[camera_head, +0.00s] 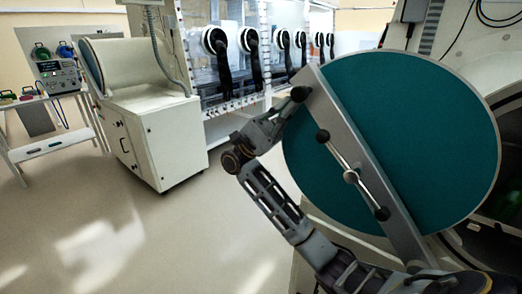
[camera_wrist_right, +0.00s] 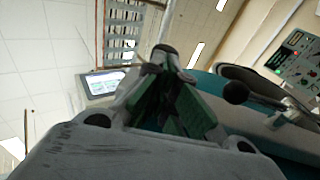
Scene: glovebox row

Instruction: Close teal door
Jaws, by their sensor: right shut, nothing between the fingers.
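The teal door (camera_head: 440,125) is a large round disc with a pale rim at the right of the head view. It stands open, swung away from the dark round opening (camera_head: 485,232) behind it. A grey bar (camera_head: 335,125) crosses its face, with a metal handle rod and dark knobs (camera_head: 323,136). My right gripper (camera_head: 290,106) is at the door's upper left edge, close to the bar's end; I cannot tell whether it touches. In the wrist view the right gripper (camera_wrist_right: 170,60) is shut and empty, with teal surface and a dark knob (camera_wrist_right: 235,92) beside it. My left gripper is out of view.
A white cabinet (camera_head: 165,140) stands at the left, with a row of gloveboxes with black gloves (camera_head: 222,65) behind. A small table (camera_head: 50,150) with an instrument is at far left. The floor (camera_head: 140,235) in front is clear.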

